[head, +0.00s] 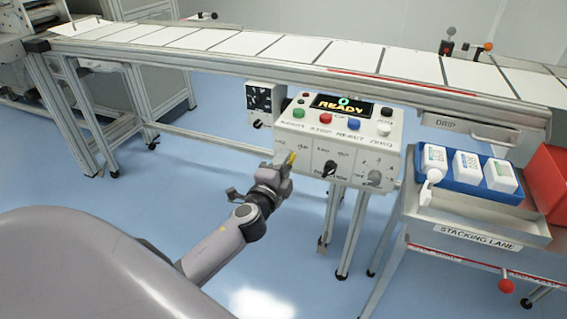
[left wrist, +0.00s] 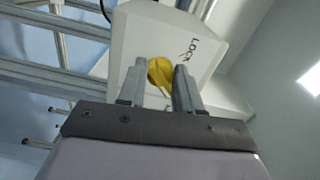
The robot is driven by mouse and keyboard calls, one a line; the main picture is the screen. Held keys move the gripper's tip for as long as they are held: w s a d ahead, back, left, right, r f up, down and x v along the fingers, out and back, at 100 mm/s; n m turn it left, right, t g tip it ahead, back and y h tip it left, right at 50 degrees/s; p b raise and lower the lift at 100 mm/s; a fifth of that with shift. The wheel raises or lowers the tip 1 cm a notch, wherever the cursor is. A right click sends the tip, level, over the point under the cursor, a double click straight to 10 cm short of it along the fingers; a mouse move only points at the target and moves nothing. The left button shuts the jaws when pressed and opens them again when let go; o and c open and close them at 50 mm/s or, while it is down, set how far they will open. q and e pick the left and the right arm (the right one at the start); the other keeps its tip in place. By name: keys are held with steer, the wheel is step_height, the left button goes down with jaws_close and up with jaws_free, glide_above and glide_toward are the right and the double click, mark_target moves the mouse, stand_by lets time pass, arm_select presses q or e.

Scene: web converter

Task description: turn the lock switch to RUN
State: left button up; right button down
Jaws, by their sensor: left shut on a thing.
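The control box (head: 345,140) hangs under the conveyor, with a lit display reading READY (head: 341,105), several push buttons and a row of switches below. The lock switch (head: 291,157) is the yellow one at the box's left end. My left gripper (head: 284,161) is at it and hides much of it. In the left wrist view, the round yellow lock switch (left wrist: 160,73) sits between the two fingers (left wrist: 158,85), which are shut on it, and the word LOCK shows beside it. The RUN mark cannot be read. My right gripper is not in view.
A black switch (head: 329,168) and a grey knob (head: 375,177) sit to the right on the same panel. A conveyor (head: 300,52) with white sheets runs above. A blue tray (head: 462,178) with white bottles stands at right, beside a red bin (head: 548,180). The floor at left is clear.

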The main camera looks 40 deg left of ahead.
arm_select(q)
steer(key=shift+w+r+m, duration=0.1)
steer(key=shift+r+m, duration=0.35)
steer(key=shift+m, duration=0.15)
steer(key=shift+o, duration=0.2)
steer(key=shift+d, duration=0.15)
steer(key=o, duration=1)
steer(key=shift+d+f, duration=0.1)
steer(key=shift+f, duration=0.1)
steer(key=v, duration=0.7)
steer(key=shift+c, duration=0.2)
